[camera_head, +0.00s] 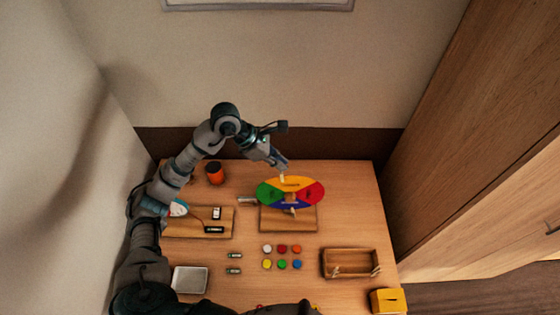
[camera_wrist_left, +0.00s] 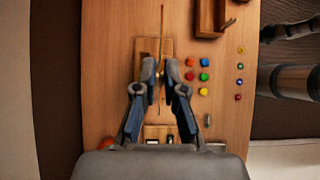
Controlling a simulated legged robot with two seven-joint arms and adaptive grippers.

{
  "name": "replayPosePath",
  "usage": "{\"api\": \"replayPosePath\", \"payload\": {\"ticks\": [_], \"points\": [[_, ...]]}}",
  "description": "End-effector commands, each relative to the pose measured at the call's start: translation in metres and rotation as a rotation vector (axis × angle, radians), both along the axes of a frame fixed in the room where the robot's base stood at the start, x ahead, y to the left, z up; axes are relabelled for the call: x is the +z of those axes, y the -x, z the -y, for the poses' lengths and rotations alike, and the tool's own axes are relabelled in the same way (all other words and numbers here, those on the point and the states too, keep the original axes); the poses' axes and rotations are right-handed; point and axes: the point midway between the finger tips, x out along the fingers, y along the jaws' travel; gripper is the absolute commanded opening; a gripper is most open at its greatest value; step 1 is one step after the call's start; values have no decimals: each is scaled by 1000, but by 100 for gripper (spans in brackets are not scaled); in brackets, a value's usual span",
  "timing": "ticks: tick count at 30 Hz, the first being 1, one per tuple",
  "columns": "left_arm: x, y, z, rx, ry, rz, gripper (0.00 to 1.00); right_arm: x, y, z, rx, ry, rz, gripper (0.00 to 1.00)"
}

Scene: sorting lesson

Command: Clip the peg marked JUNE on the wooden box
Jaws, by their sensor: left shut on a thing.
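A colour wheel (camera_head: 309,186) in yellow, red, blue and green stands upright on a wooden base (camera_head: 302,224). In the left wrist view the wheel (camera_wrist_left: 162,30) shows edge-on as a thin strip. My left gripper (camera_head: 283,175) is at the wheel's upper yellow edge, shut on a small pale peg (camera_head: 282,178). My right gripper is out of view.
Several coloured round pieces (camera_head: 282,264) lie between the wheel and the front. A wooden board (camera_head: 188,228), orange cup (camera_head: 215,174) and metal tray (camera_head: 189,280) are at the left. A yellow slotted box (camera_head: 388,301) stands at front right. The table right of the wheel is clear.

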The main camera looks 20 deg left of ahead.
Motion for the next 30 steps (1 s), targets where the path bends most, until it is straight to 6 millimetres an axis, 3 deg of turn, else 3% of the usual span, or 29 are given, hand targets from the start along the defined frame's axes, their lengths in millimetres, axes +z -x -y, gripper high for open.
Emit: {"api": "replayPosePath", "payload": {"ticks": [5,19,30], "points": [[9,0,2,0,-2,1,0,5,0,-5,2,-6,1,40],[35,0,-4,1,1,1,0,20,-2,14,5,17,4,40],[50,1,-4,-1,0,1,0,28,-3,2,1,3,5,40]]}}
